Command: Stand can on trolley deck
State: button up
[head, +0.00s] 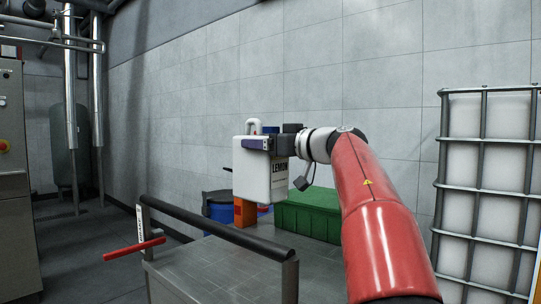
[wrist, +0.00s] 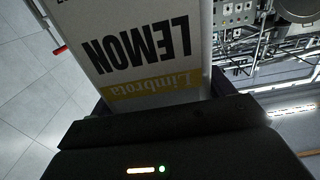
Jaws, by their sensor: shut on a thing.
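A white can (head: 253,172) with a LEMON label hangs upright in the middle of the head view. My gripper (head: 268,144) is shut on it near its top; the gripper partly hides the can's upper part. In the wrist view the can (wrist: 150,78) fills the upper middle, its LEMON and yellow Limbrota label upside down, with my gripper (wrist: 165,122) against it. The trolley has a grey deck (head: 215,270) and a black push bar (head: 215,228) at lower left centre. The can appears above and beyond the bar; its height over the deck cannot be judged.
A caged white tank (head: 495,185) is at right. A red lever (head: 134,249) sticks out left of the trolley. Floor at left is clear.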

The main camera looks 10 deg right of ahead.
notch_tip(320, 180, down, 17)
jog(key=b, duration=0.7)
jog(key=shift+b, duration=0.35)
jog(key=o, duration=2)
jog(key=shift+f, duration=0.3)
jog(key=v, duration=1.2)
jog(key=shift+p, duration=0.45)
jog(key=shift+r, duration=0.1)
